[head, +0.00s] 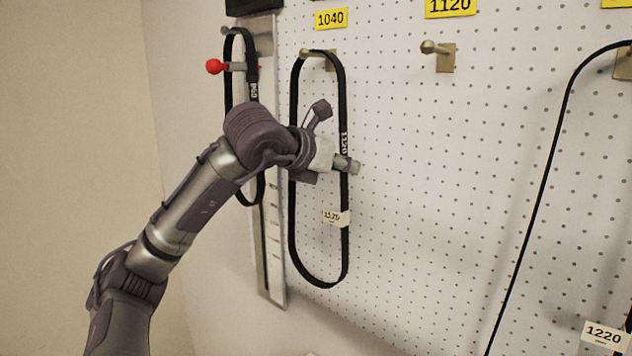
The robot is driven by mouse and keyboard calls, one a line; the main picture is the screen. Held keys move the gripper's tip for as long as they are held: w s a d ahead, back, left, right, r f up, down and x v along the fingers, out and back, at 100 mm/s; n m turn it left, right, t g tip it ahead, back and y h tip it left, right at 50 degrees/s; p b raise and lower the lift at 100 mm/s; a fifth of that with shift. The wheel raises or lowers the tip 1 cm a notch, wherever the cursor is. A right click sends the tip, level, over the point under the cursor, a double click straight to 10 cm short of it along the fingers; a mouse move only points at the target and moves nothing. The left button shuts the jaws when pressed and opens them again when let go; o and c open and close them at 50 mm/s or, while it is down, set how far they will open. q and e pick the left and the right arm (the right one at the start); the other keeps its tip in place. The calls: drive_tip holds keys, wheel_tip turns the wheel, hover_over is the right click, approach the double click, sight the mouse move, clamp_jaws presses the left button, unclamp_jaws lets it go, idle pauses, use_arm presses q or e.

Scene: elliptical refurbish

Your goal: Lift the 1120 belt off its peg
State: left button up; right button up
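The 1120 belt (294,225) is a long black loop with a small white 1120 tag (336,217) on its lower right side. It hangs from the brass peg (318,55) under the yellow 1040 label (331,18). The peg (443,54) under the yellow 1120 label (450,6) is bare. My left gripper (347,164) is at the belt's right strand, about mid-height, and covers a short stretch of it. Whether its fingers are closed around the strand cannot be made out. My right gripper is out of view.
Another black belt (229,85) hangs at the left by a metal scale (272,240) with a red knob (214,66). A larger belt (545,190) with a 1220 tag (604,335) hangs at the right. The pegboard (430,200) between is clear.

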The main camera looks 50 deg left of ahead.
use_arm(q)
drive_tip(key=shift+w, duration=0.1)
clamp_jaws()
drive_tip(key=shift+r, duration=0.15)
